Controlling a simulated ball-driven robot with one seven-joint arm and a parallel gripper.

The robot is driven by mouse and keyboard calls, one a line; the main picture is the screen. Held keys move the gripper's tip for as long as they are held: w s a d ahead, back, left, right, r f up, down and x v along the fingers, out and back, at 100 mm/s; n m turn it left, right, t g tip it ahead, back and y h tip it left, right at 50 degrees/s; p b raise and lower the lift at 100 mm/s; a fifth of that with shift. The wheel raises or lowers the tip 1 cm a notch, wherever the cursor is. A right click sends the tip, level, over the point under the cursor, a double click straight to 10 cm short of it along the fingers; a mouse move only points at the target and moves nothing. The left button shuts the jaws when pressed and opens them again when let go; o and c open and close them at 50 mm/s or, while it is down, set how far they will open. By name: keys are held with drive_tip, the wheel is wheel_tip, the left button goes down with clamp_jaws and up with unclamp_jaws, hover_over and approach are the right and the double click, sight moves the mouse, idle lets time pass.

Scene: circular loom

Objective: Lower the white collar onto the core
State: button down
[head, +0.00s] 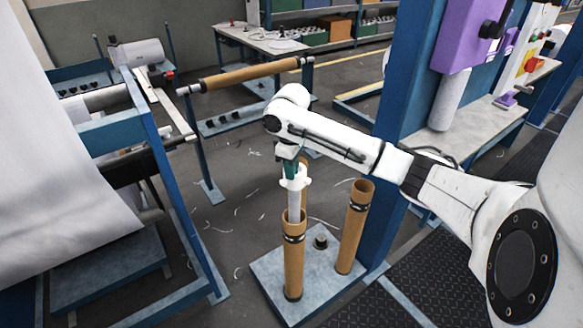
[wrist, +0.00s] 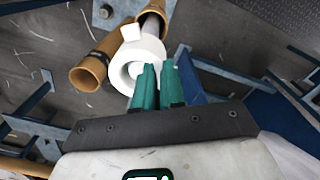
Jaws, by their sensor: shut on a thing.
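The white collar (head: 295,184) is a thick ring with small lugs, held above a brown cardboard core (head: 293,262) that stands upright with a dark band near its top. A pale cylinder (head: 294,205) shows below the collar and meets the core's open top; I cannot tell how far inside it sits. My gripper (head: 291,171) points down with its green fingers shut on the collar. In the wrist view the collar (wrist: 132,66) lies just beyond the fingertips (wrist: 158,66), with a brown tube behind it. The fingers partly hide its near side.
Another brown tube (head: 355,228) stands to the right on the same blue-grey base plate (head: 318,262), with a dark knob (head: 320,241) between. A blue post (head: 400,120) rises close on the right. A blue roll frame (head: 175,190) stands left.

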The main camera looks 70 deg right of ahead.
drive_tip(key=shift+f, duration=0.25)
idle(0.3)
drive_tip(key=shift+a+f, duration=0.1)
drive_tip(key=shift+f, duration=0.05)
drive_tip(key=shift+p, duration=0.4)
idle(0.4)
idle(0.4)
drive_tip(key=shift+r+p, duration=0.4)
drive_tip(key=shift+p, duration=0.35)
drive_tip(key=shift+f, duration=0.15)
idle(0.6)
